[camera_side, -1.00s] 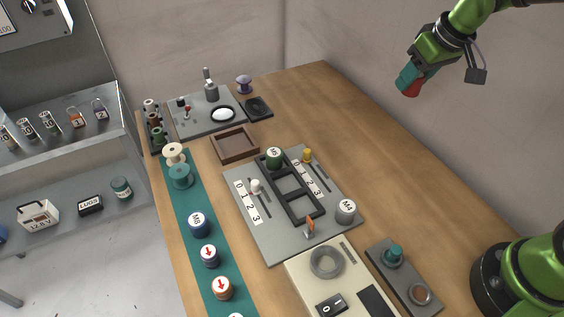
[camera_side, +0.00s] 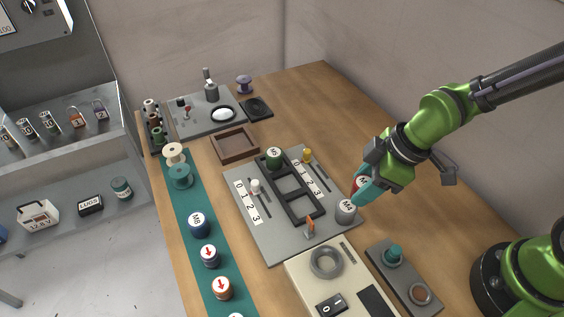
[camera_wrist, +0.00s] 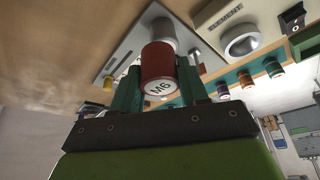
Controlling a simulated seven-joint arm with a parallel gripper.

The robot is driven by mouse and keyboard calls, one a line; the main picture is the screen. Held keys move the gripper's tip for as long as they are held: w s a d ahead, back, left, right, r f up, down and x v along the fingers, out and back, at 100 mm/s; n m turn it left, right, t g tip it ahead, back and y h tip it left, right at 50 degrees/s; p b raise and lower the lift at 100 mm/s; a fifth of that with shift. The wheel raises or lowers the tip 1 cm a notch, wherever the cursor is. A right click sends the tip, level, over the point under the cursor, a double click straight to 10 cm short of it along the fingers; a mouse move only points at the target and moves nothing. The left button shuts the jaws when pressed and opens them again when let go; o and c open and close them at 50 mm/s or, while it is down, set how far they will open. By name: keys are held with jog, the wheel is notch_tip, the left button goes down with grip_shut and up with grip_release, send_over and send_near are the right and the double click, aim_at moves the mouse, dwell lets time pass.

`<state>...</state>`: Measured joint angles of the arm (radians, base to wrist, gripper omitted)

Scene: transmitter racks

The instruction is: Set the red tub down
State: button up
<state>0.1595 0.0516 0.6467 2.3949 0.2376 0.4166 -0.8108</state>
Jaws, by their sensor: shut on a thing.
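The red tub (camera_side: 356,183) is between the teal fingers of my gripper (camera_side: 363,188), just above and behind the grey tub marked M4 (camera_side: 346,207). In the wrist view the red tub (camera_wrist: 157,62) shows a white label that seems to read M6, upside down. My gripper's fingers (camera_wrist: 157,78) close on its two sides. A grey cylinder, likely the M4 tub (camera_wrist: 157,27), shows right beyond it. I cannot tell whether the two tubs touch.
The grey board (camera_side: 270,245) carries a dark frame (camera_side: 299,208) with a green tub (camera_side: 274,157) in one end. A brown tray (camera_side: 234,144) stands behind. Several tubs line the teal strip (camera_side: 187,218). Bare wood lies right of the board.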

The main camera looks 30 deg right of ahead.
jog(key=w+a, duration=0.2)
jog(key=w, duration=0.2)
jog(key=w+a+f, duration=0.1)
jog(key=w+a, duration=0.2)
jog(key=w, duration=0.2)
jog(key=w+a, duration=0.3)
jog(key=w, duration=0.1)
jog(key=shift+w+a+f, duration=0.15)
jog(key=shift+w+f, duration=0.2)
jog(key=shift+f, duration=1.65)
jog(key=shift+f, duration=0.6)
jog(key=o, duration=1.2)
